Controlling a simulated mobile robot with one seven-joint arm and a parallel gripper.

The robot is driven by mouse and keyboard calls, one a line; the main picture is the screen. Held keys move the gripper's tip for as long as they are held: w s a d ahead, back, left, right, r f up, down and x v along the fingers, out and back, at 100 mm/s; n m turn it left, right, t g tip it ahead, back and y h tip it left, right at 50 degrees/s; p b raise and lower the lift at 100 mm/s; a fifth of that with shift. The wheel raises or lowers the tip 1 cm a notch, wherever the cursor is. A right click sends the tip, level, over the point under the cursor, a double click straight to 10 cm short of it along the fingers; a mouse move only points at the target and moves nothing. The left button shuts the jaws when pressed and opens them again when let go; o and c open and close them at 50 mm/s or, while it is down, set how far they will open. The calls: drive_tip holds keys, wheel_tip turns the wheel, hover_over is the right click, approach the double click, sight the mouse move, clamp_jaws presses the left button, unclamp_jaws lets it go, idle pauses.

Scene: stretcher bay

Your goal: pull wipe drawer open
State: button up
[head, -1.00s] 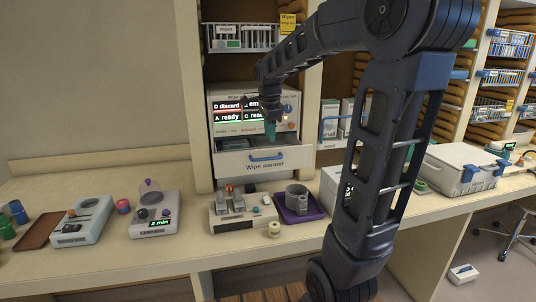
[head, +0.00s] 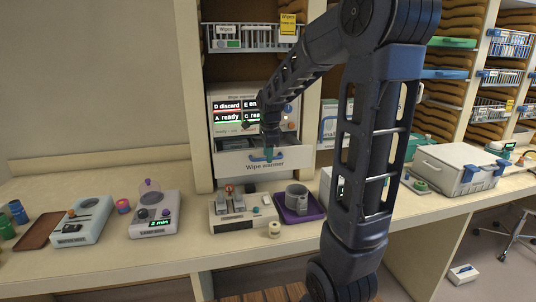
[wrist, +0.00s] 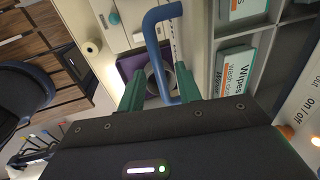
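The wipe warmer (head: 222,98) stands in the cabinet bay with a lit status panel. Its white drawer front (head: 232,162), labelled "Wipe warmer", sits low in the bay. My gripper (head: 268,154) is at the drawer's blue handle (head: 279,154) in the head view. In the wrist view, the blue handle (wrist: 150,25) reaches between the two green fingers of my gripper (wrist: 160,88). The fingers are apart, with gaps beside the bar, so the gripper looks open around it. My gripper hides part of the handle in the head view.
On the counter below stand a grey device (head: 232,222) and a purple tray (head: 286,217) holding a grey cup. A wire basket of wipes (head: 240,38) hangs above the warmer. A grey lidded box (head: 452,172) stands to the right. The bay's side posts flank the drawer.

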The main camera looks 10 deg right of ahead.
drive_tip(key=shift+f, duration=0.1)
drive_tip(key=shift+c, duration=0.4)
clamp_jaws()
drive_tip(key=s, duration=1.9)
drive_tip(key=shift+s, duration=0.35)
drive_tip(key=shift+o, duration=0.4)
unclamp_jaws()
